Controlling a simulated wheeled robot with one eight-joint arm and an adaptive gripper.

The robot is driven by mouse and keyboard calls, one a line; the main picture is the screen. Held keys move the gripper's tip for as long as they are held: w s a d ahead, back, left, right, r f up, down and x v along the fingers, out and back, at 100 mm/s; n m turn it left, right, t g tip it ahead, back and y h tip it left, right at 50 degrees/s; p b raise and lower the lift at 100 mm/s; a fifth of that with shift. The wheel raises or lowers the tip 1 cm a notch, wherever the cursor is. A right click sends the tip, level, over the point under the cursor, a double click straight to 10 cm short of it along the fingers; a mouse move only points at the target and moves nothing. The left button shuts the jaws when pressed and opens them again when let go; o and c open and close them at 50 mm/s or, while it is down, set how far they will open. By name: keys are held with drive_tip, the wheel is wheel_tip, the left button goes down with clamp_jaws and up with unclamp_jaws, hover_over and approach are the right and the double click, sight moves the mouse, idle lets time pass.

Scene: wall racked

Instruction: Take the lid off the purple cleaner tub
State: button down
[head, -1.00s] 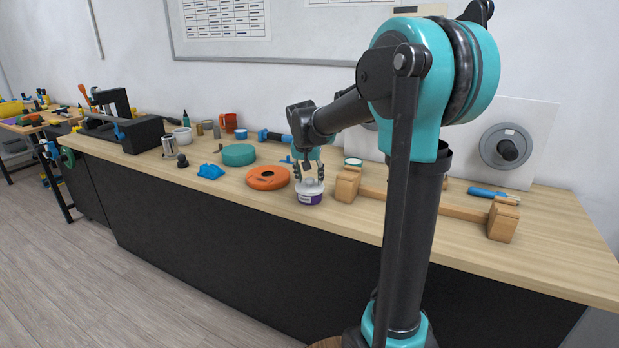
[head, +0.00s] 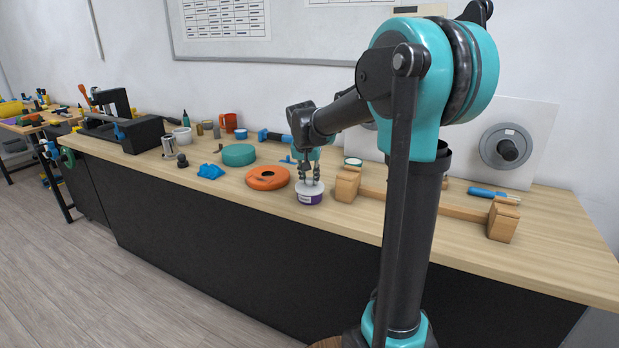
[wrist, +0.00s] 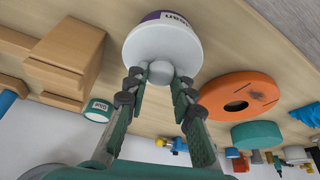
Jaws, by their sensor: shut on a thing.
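The purple cleaner tub (head: 312,200) stands upright near the front edge of the workbench, with a purple and white label. Its white lid (head: 303,188) is on top; the wrist view shows the lid (wrist: 150,45) with a round knob (wrist: 161,72) in its middle. My gripper (head: 311,178) points down onto the lid from above. In the wrist view my gripper (wrist: 160,85) has its fingers on both sides of the knob, shut on it. The lid appears seated on the tub, with no visible gap.
An orange ring-shaped disc (head: 267,178) lies just left of the tub. A wooden block (head: 347,184) with a long bar stands close on the right. A teal disc (head: 238,155) and a blue piece (head: 210,171) lie farther left. A small green-labelled tin (wrist: 98,110) is behind.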

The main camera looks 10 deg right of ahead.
sight(309, 179)
idle(0.5)
drive_tip(key=shift+r, duration=2.5)
